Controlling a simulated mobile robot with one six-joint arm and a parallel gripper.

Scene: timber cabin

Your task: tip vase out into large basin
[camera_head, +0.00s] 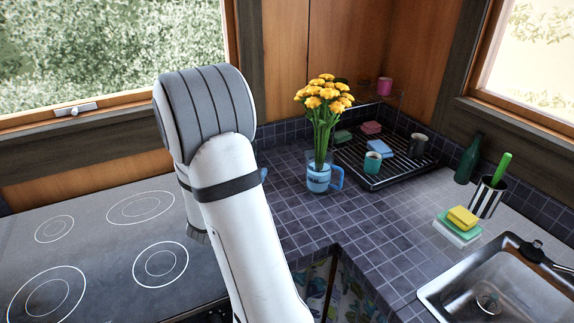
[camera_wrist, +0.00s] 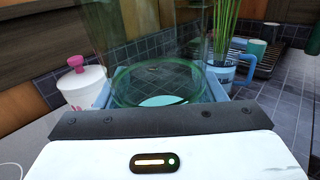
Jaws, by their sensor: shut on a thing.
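The vase (camera_wrist: 155,55) is clear, green-tinted glass and stands large in the middle of the wrist view. My gripper (camera_wrist: 158,92) is shut on it, with a light blue finger on each side of the glass. A pale patch shows inside near the bottom; I cannot tell what it is. In the head view my arm hides the vase and nearly all of the gripper. The large basin appears to be the metal sink (camera_head: 455,294) at the lower right of the head view, well to the right of my arm. It is not visible in the wrist view.
A blue-handled glass jug (camera_head: 319,180) with yellow flowers stands on the tiled counter, right of my arm. Behind it is a dish rack (camera_head: 385,180) with cups. Sponges (camera_head: 462,218), a striped holder (camera_head: 487,197) and a green bottle (camera_head: 468,160) stand by the sink. A lidded white pot (camera_wrist: 84,88) is left of the vase.

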